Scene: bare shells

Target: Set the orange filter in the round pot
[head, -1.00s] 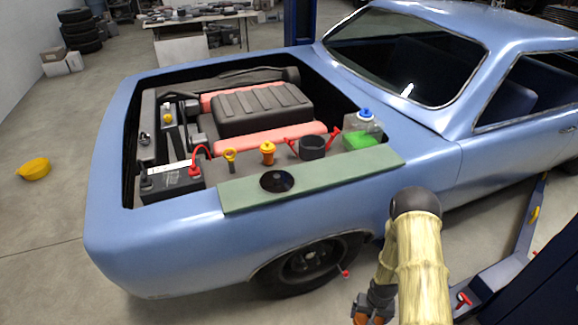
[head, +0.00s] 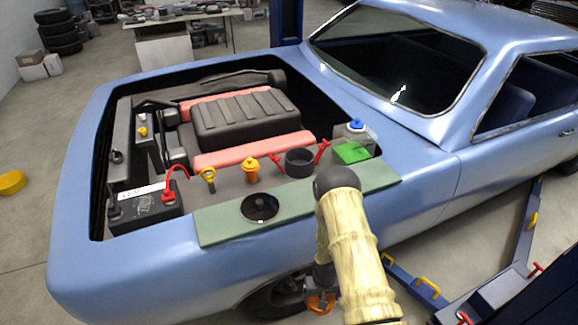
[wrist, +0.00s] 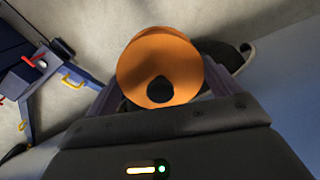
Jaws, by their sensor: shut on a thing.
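My gripper (head: 321,284) hangs low beside the car's near side, below the fender, in the head view. It is shut on the orange filter (head: 320,304). In the wrist view the filter (wrist: 187,67) is a round orange disc with a dark hole, held between the two fingers of my gripper (wrist: 160,88). A dark round pot (head: 299,164) stands open at the top in the engine bay, behind the green mat, with red handles at its sides. The filter is well apart from the pot, lower and nearer. The pot's inside looks dark and empty.
A green mat (head: 222,226) lies along the fender, with a black disc (head: 260,208) on it. An orange-yellow capped fitting (head: 251,171) and a clear tank (head: 362,136) with green fluid flank the pot. A black battery (head: 146,209) sits left. Blue lift arms (head: 415,284) stand low right.

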